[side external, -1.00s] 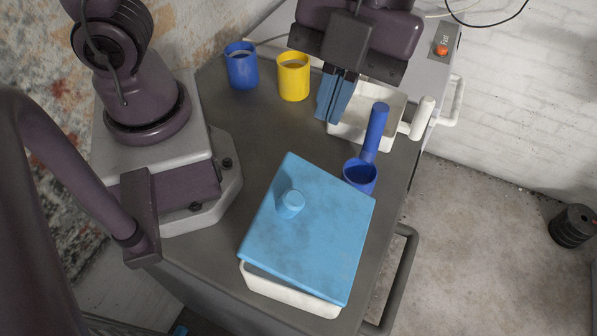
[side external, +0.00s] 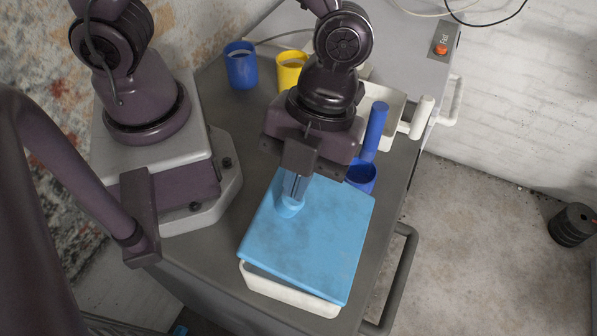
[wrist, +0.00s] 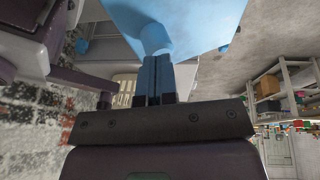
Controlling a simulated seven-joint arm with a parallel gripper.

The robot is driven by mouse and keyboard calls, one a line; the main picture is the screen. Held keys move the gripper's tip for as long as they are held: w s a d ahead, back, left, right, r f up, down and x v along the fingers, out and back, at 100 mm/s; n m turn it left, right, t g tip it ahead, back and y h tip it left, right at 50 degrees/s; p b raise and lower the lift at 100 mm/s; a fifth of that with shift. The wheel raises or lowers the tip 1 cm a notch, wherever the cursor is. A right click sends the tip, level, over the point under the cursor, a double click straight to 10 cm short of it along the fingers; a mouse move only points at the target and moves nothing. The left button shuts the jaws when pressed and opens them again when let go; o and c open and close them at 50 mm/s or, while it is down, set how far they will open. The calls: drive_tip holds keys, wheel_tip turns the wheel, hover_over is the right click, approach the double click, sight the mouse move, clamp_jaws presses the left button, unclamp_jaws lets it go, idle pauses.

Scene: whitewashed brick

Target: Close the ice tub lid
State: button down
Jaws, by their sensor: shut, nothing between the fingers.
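The ice tub (side external: 288,293) is white and stands near the front of the dark table. In the wrist view the shut blue fingers (wrist: 159,68) point at the knob (wrist: 155,38) and the lid (wrist: 205,22). I cannot tell whether the fingertips touch the knob.
A blue scoop (side external: 374,130) stands behind the lid, close to its back right corner, partly hidden by my arm. A white tray (side external: 394,103), a blue mug (side external: 241,66) and a yellow mug (side external: 290,72) are farther back. A dark rail (side external: 402,275) runs along the table's right side.

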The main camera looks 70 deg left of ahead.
sight(271, 195)
drive_tip(key=s+f, duration=0.1)
drive_tip(key=s+a+f, duration=0.1)
drive_tip(key=f, duration=0.1)
drive_tip(key=s+a+f, duration=0.1)
drive_tip(key=shift+a+f, duration=0.2)
drive_tip(key=shift+f, duration=0.05)
drive_tip(key=shift+w, duration=0.1)
